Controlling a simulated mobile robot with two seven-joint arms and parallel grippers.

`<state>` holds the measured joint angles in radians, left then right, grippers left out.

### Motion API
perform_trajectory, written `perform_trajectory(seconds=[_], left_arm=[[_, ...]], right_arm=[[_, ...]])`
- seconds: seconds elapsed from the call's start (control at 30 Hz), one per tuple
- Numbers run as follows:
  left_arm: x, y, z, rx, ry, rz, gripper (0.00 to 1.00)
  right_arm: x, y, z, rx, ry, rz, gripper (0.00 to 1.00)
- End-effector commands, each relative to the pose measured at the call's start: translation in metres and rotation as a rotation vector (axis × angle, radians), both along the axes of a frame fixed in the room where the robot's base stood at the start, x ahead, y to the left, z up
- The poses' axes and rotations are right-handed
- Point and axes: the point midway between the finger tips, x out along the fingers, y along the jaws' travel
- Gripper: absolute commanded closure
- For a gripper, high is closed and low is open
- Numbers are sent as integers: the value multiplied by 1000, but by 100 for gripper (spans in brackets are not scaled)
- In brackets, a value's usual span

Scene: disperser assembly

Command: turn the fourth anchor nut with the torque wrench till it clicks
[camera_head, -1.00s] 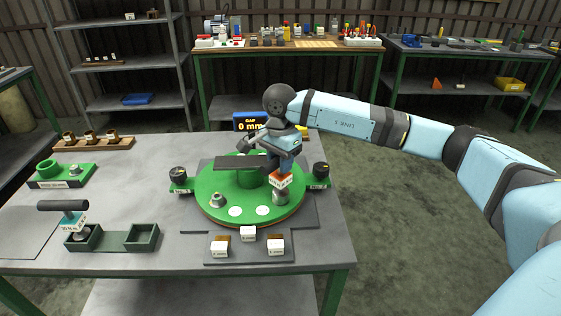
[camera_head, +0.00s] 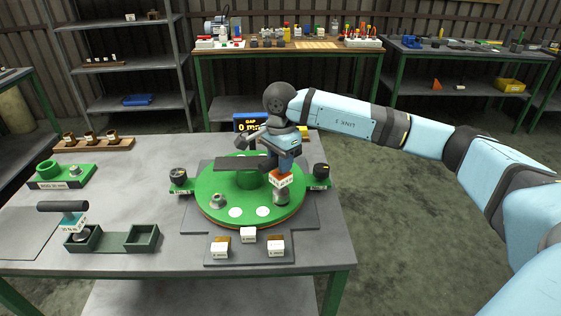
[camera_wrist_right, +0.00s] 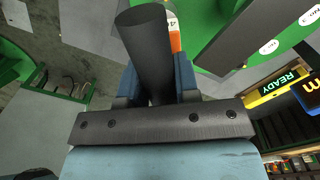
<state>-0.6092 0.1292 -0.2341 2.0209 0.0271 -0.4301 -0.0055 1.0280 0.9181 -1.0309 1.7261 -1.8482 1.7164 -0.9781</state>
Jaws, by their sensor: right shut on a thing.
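My right gripper (camera_head: 287,160) is above the right front of the green disc (camera_head: 208,214). It is shut on the torque wrench, whose dark handle (camera_wrist_right: 150,45) stands between the blue fingers in the right wrist view. The wrench's orange and white block (camera_head: 281,180) hangs below the gripper. A grey cylinder (camera_head: 281,197) under the block meets the disc; the nut there is hidden, and I cannot tell how it seats. Another anchor nut (camera_head: 217,201) sits uncovered on the disc's front left. My left gripper is not in view.
A dark bar (camera_head: 236,163) spans the disc's middle above a green post. A gap display (camera_head: 251,124) stands behind; a READY sign (camera_wrist_right: 278,88) shows in the wrist view. A teal-block wrench (camera_head: 73,219) stands at the dark green tray (camera_head: 113,238). White-fronted blocks (camera_head: 248,235) lie in front.

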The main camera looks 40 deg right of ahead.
Motion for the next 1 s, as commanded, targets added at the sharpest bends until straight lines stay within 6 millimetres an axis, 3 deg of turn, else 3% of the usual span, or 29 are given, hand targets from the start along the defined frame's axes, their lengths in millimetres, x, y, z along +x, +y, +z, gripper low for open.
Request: perform_trajectory(seconds=[0.7,1.0], left_arm=[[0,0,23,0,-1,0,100],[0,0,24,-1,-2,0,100]], right_arm=[[0,0,44,0,-3,0,100],[0,0,46,0,-2,0,100]])
